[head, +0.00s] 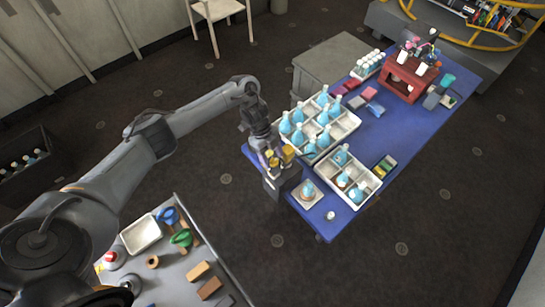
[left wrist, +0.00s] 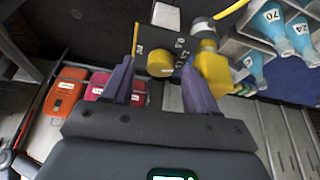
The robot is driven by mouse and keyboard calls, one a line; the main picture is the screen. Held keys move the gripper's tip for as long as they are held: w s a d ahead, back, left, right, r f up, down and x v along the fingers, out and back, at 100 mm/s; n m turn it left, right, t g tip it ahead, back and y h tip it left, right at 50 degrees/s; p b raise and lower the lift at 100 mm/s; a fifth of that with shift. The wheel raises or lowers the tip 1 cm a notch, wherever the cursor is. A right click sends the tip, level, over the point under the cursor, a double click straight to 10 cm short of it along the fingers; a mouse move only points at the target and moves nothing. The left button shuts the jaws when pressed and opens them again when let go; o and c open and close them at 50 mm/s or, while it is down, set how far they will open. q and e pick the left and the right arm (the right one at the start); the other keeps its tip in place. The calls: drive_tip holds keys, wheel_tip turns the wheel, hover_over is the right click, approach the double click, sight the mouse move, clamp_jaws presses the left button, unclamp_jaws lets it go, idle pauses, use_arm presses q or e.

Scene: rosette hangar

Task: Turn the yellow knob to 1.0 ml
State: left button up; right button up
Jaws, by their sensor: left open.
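The yellow knob (left wrist: 160,63) is a round yellow disc on a dark panel with small pale marks, in the upper middle of the left wrist view. In the head view, the left gripper (head: 268,151) is at the dark dispenser box (head: 282,180) on the blue table's near left end. Yellow parts (head: 287,152) show on top of the box. My right gripper is not seen.
White crates (head: 345,128) of blue flasks stand just right of the dispenser on the blue table (head: 405,132). One flask (head: 307,190) stands on a pale square plate nearby. Another yellow part (left wrist: 213,72) is close to the right finger. A grey tool table (head: 185,262) is nearer me.

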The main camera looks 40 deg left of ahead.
use_arm(q)
drive_tip(key=p+v, duration=0.2)
drive_tip(key=v, duration=0.7)
drive_tip(key=shift+r, duration=0.35)
drive_tip(key=shift+a, duration=0.15)
